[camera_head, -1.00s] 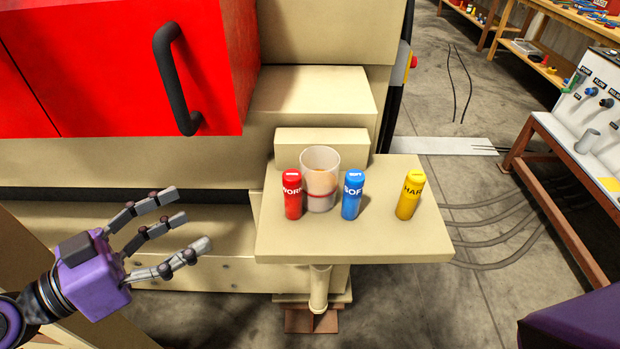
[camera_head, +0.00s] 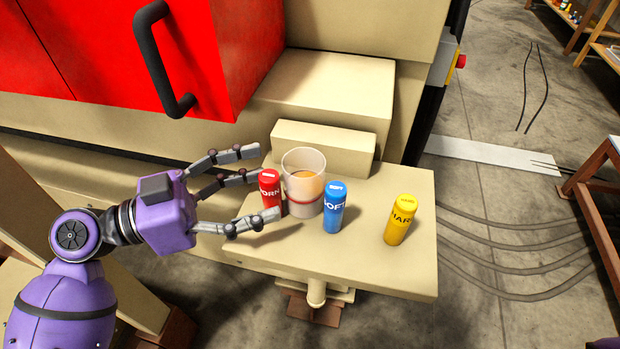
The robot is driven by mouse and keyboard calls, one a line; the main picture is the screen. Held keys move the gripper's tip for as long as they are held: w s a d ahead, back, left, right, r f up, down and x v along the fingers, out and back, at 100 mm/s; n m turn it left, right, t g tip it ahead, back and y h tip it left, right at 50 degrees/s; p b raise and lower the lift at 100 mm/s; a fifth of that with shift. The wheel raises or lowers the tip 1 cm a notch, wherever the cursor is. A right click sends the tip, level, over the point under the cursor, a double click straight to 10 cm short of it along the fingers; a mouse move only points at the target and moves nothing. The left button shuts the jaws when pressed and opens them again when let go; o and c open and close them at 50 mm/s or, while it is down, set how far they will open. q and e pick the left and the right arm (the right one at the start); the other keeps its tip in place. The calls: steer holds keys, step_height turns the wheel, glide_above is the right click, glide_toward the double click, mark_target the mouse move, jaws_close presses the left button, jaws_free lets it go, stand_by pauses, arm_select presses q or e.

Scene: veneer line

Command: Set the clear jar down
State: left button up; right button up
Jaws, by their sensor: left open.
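The clear jar (camera_head: 304,180) stands upright on the small beige shelf (camera_head: 365,250), with a red band low on it and something tan showing through it. My left gripper (camera_head: 268,184) is open, with its fingers pointing right towards the red cylinder (camera_head: 269,190) just left of the jar. Two fingers are behind the red cylinder and one is in front of it. I cannot tell whether any finger touches it. The jar is not in the gripper. My right gripper is not in view.
A blue cylinder (camera_head: 333,208) stands close to the jar at its front right. A yellow cylinder (camera_head: 399,220) stands further right. A beige block (camera_head: 325,147) rises behind the jar. A red cabinet with a black handle (camera_head: 165,62) overhangs at upper left.

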mark_target(295, 182)
arm_select(q)
steer(key=p+x, duration=0.1)
steer(key=x, duration=0.1)
steer(key=p+x, duration=0.1)
steer(key=x, duration=0.2)
steer(key=shift+d+f, duration=0.25)
steer(key=shift+d, duration=0.1)
steer(key=shift+w+d+f, duration=0.15)
steer(key=shift+d+f, duration=0.05)
steer(key=shift+d, duration=0.05)
steer(key=c, duration=1.5)
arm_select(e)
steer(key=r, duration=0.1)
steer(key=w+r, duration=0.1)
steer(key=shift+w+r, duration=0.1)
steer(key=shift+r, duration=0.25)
arm_select(q)
steer(key=shift+r, duration=0.1)
steer(key=shift+c, duration=0.2)
